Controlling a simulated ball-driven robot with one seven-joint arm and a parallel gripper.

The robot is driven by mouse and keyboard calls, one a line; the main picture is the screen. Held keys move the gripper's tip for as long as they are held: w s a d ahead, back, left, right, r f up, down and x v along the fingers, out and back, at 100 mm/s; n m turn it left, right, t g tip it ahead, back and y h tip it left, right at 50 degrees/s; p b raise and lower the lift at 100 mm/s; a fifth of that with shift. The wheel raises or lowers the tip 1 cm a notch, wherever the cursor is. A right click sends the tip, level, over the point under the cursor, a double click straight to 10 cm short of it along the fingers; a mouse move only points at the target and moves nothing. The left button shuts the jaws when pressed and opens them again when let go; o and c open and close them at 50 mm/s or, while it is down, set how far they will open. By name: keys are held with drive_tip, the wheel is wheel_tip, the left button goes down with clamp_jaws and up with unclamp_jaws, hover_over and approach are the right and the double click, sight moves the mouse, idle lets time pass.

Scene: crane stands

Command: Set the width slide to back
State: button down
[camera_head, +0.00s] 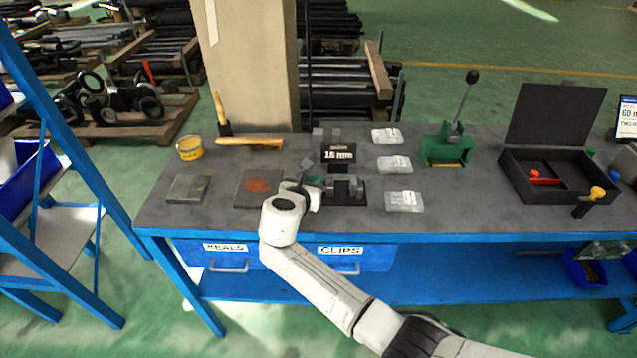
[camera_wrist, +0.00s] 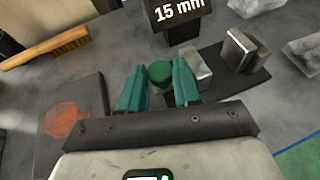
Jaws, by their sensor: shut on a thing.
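The width slide shows a round green knob (camera_wrist: 159,72) beside a grey metal block (camera_wrist: 190,70), on a dark plate. A second, tilted-looking metal block (camera_wrist: 240,50) stands further right on the plate. A black sign (camera_wrist: 178,14) behind them reads 15 mm; it also shows in the head view (camera_head: 338,153). My gripper (camera_wrist: 160,88) has its teal fingers on either side of the green knob, shut on it. In the head view my gripper (camera_head: 310,186) is at the left end of the fixture (camera_head: 346,188) and hides part of it.
A slab with an orange-red patch (camera_head: 257,187) lies just left of my gripper. Clear packs (camera_head: 404,201) lie to the right. Further right are a green lever press (camera_head: 449,148) and an open black case (camera_head: 553,175). A wooden-handled brush (camera_head: 249,143) lies behind.

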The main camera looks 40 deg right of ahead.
drive_tip(key=shift+a, duration=0.2)
drive_tip(key=c, duration=1.1)
unclamp_jaws()
drive_tip(key=shift+w+a, duration=0.1)
drive_tip(key=shift+w, duration=0.05)
drive_tip(key=shift+o, duration=0.2)
drive_tip(key=v, duration=1)
drive_tip(key=shift+s+a+r, duration=0.2)
drive_tip(key=shift+s+a, duration=0.05)
drive_tip(key=shift+f, duration=0.1)
